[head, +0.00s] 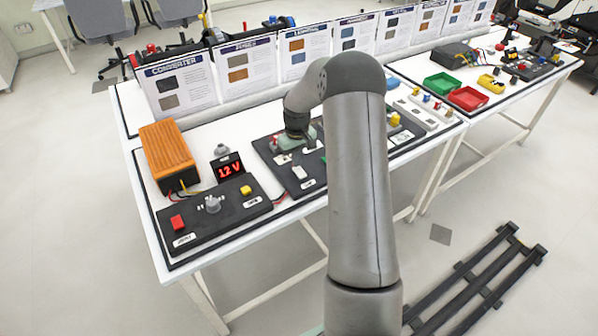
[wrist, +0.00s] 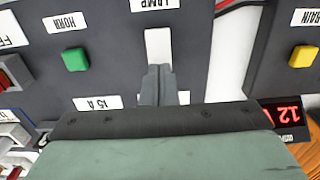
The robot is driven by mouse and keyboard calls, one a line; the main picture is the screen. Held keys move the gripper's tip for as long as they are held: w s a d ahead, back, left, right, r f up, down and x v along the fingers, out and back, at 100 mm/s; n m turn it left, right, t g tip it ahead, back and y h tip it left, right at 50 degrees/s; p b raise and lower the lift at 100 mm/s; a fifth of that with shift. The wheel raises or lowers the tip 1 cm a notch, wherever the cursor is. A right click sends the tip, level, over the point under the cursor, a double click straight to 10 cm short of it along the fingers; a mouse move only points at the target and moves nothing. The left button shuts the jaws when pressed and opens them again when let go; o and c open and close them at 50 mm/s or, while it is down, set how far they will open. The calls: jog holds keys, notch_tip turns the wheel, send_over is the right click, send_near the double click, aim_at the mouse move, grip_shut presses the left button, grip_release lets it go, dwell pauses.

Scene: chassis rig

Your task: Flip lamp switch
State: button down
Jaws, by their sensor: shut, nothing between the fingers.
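The lamp switch is a white rocker (wrist: 158,46) beneath the upside-down LAMP label (wrist: 155,4) in the wrist view. In the head view the white rocker (head: 299,172) sits on the dark middle panel (head: 275,158). My gripper (wrist: 157,70) is shut and empty. Its fingertips overlap the near end of the rocker in the wrist view, and I cannot tell whether they touch it. In the head view my gripper's greenish body is low over the panel's far part, and its fingertips are not clear.
A green HORN button (wrist: 75,60) is beside the lamp switch. A yellow button (wrist: 303,56) is on the neighbouring panel. A red 12 V display (head: 229,169) and an orange ribbed box (head: 167,155) stand at left. Upright info boards (head: 180,85) line the back.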

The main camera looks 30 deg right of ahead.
jog(key=shift+f+b, duration=0.5)
jog(key=shift+f, duration=0.25)
dwell(0.3)
jog(key=shift+r+p, duration=1.9)
jog(key=shift+r, duration=1.55)
